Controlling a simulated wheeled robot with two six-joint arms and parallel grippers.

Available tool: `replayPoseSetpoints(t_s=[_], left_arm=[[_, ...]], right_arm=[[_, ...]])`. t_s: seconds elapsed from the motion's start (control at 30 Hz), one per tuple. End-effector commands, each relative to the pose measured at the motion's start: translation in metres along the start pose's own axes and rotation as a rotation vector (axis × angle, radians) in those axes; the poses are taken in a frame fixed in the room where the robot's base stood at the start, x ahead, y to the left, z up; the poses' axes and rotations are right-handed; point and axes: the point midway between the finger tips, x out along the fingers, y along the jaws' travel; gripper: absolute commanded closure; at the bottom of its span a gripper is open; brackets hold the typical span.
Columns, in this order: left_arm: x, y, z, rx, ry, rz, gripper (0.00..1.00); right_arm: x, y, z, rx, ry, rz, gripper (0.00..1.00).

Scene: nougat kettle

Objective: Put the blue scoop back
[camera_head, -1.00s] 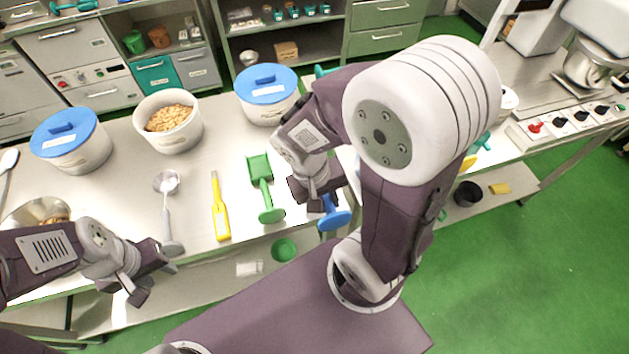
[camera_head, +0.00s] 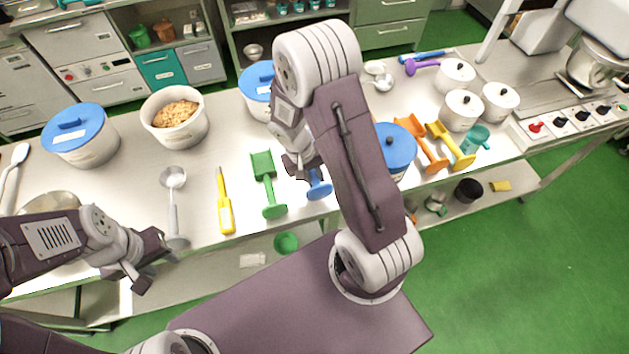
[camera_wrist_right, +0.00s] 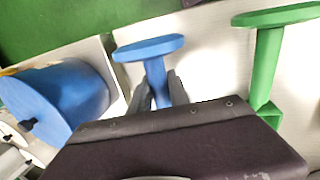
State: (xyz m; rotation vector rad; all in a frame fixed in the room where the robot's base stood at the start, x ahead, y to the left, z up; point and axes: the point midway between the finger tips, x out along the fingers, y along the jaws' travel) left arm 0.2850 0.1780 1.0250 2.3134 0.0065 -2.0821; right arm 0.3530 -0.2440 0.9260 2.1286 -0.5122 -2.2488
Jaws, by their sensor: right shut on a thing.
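The blue scoop (camera_head: 319,189) is at the table's front edge, right of the green scoop (camera_head: 268,184). Its handle and flat round end also show in the right wrist view (camera_wrist_right: 152,50); its bowl is hidden by my gripper. My right gripper (camera_head: 303,172) is shut on the blue scoop's handle, with a finger on either side (camera_wrist_right: 160,92). I cannot tell if the scoop touches the table. My left gripper (camera_head: 152,270) is open and empty at the front edge, below the metal ladle (camera_head: 174,205).
A yellow tool (camera_head: 225,205) lies left of the green scoop. A blue-lidded tub (camera_head: 395,148) stands close right of my right arm, beside an orange scoop (camera_head: 424,146) and a yellow scoop (camera_head: 452,146). A nut-filled tub (camera_head: 175,118) stands further back.

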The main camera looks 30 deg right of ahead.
Motion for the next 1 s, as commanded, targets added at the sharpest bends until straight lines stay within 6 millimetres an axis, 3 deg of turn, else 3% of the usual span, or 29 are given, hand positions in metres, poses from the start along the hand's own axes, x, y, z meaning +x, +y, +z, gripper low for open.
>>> replayPoseSetpoints(t_s=[0.13, 0.57, 0.6, 0.9, 1.0], left_arm=[[0.003, 0.0, 0.0, 0.0, 0.0, 0.0, 0.61], [0.009, 0.0, 0.001, 0.0, 0.0, 0.0, 0.61], [0.007, 0.0, 0.001, 0.0, 0.0, 0.0, 0.61], [0.006, 0.0, 0.001, 0.0, 0.0, 0.0, 0.61], [-0.002, 0.0, 0.0, 0.0, 0.0, 0.0, 0.61]], right_arm=[[0.025, -0.006, 0.0, -0.002, -0.003, 0.0, 1.0], [0.032, -0.008, 0.0, -0.001, -0.001, 0.0, 1.0], [0.03, -0.008, 0.0, -0.001, -0.001, 0.0, 0.69], [0.03, -0.008, 0.0, -0.001, -0.001, -0.001, 0.69], [0.023, -0.006, 0.0, -0.001, -0.001, -0.001, 0.69]])
